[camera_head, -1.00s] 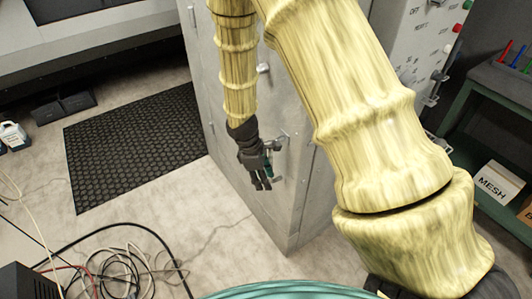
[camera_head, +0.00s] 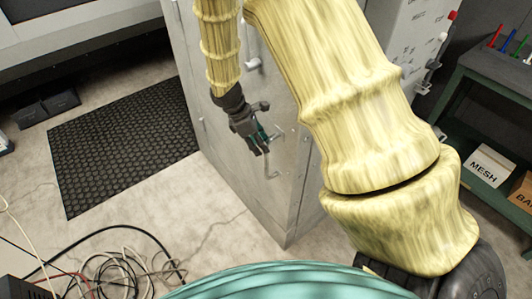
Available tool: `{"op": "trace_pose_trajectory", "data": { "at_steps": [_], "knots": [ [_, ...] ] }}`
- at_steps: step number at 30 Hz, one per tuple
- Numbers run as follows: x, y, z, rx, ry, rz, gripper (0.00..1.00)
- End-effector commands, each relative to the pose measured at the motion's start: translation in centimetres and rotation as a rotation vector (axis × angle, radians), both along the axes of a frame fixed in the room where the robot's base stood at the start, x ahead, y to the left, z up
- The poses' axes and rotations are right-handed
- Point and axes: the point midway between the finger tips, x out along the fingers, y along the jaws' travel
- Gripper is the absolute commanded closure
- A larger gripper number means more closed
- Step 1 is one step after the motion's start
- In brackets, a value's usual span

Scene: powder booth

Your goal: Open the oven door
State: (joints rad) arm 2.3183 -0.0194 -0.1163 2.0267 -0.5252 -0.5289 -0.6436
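The oven appears to be the tall grey metal cabinet (camera_head: 225,165) in the middle of the view. Its door looks shut, with no visible gap. A slim metal handle (camera_head: 271,168) stands off the door face. My gripper (camera_head: 258,146), dark grey, is at the handle's upper part, with its fingers pointing down and to the right. A small teal piece shows between the fingers and the handle; I cannot tell which it belongs to. Whether the fingers touch or enclose the handle is unclear. My pale yellow arm covers the cabinet's upper right part.
A black rubber mat (camera_head: 125,145) lies on the floor left of the cabinet. Loose cables (camera_head: 115,265) coil at the lower left. A green bench (camera_head: 490,75) with a box marked MESH (camera_head: 491,165) stands at the right. Bare floor (camera_head: 215,225) lies before the cabinet.

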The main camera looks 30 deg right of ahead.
Motion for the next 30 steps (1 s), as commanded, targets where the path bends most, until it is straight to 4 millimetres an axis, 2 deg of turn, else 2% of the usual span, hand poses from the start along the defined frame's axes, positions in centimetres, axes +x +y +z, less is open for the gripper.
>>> {"op": "trace_pose_trajectory", "data": {
  "at_steps": [9,15,21,30],
  "knots": [
    [-0.7,-1.2,-3.7,0.0,0.002,0.001,0.63],
    [-0.9,-1.6,-5.3,0.001,0.001,0.004,0.63],
    [-1.1,-1.9,-6.1,0.0,0.001,0.005,0.63],
    [-1.1,-1.9,-6.2,0.001,0.0,0.004,0.63]
  ]
}}
